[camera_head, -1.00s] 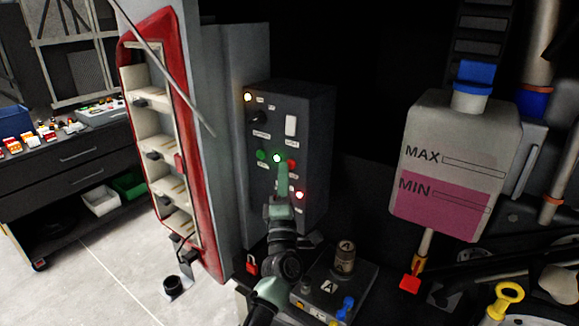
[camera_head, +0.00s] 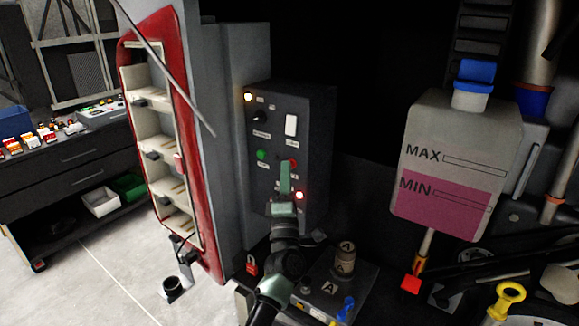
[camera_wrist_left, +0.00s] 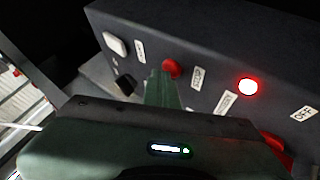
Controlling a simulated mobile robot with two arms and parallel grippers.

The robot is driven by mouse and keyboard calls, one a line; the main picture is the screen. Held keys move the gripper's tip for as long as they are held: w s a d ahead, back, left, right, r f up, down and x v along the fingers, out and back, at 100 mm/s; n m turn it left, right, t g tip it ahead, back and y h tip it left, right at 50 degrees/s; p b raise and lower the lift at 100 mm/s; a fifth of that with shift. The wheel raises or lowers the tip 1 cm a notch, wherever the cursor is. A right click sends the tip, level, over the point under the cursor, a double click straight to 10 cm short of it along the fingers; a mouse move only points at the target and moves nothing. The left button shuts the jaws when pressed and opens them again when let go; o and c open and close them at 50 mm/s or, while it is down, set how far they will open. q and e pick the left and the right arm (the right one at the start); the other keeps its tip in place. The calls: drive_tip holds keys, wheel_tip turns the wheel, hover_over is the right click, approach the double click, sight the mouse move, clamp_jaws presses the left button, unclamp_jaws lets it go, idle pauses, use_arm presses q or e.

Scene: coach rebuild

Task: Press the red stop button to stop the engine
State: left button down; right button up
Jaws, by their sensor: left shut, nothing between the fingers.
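The red stop button (camera_head: 293,163) is on the front of a dark control box (camera_head: 312,120), to the right of a green button (camera_head: 262,155). In the left wrist view the red button (camera_wrist_left: 172,69) sits beside a "STOP" label. My left gripper (camera_head: 286,164) is shut and empty, with its greenish fingers pointing up at the panel. The fingertips (camera_wrist_left: 160,76) overlap the left edge of the red button in the wrist view. I cannot tell whether they touch it. My right gripper is not in view.
A lit red lamp (camera_head: 299,195) is below the button. A battery-like block (camera_head: 330,290) is below, and a pink-fluid tank (camera_head: 455,165) stands right.

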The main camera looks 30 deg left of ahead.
use_arm(q)
drive_tip(key=shift+s, duration=0.1)
idle(0.3)
drive_tip(key=shift+s+p, duration=0.35)
drive_tip(key=shift+s, duration=0.45)
drive_tip(key=shift+s+a+p, duration=0.15)
drive_tip(key=shift+s+p, duration=0.3)
drive_tip(key=shift+s, duration=0.8)
drive_tip(key=shift+s+a+p, duration=0.1)
drive_tip(key=shift+s+p, duration=0.35)
drive_tip(key=shift+s, duration=0.8)
drive_tip(key=shift+d, duration=0.1)
